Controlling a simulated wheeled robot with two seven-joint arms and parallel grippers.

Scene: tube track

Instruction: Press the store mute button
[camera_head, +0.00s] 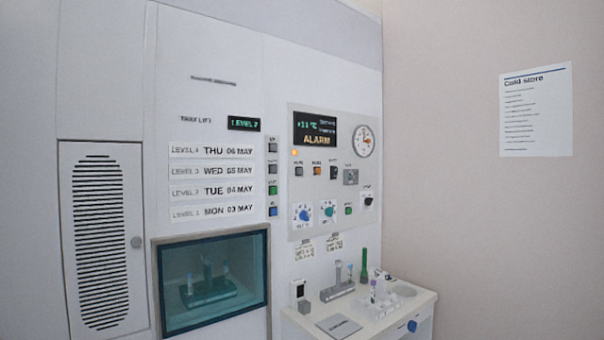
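The store control panel (340,222) is on the white cabinet wall, right of the tray lift column. Its dark display (315,129) reads ALARM in orange, with a temperature line above. A small orange light (295,153) glows below the display. A row of small buttons sits under it, with a grey button (299,171) at the left and another button (316,169) beside it. A green button (348,210) sits lower on the panel. The labels are too small to read, so I cannot tell which button is mute. Neither gripper is in view.
A round gauge (363,140) and two blue-green knobs share the panel. Left of it are several lift buttons (272,168) and a closed glass window (212,282). A white bench (404,312) below holds a tube rack (338,290) and other small items. A notice hangs on the right wall.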

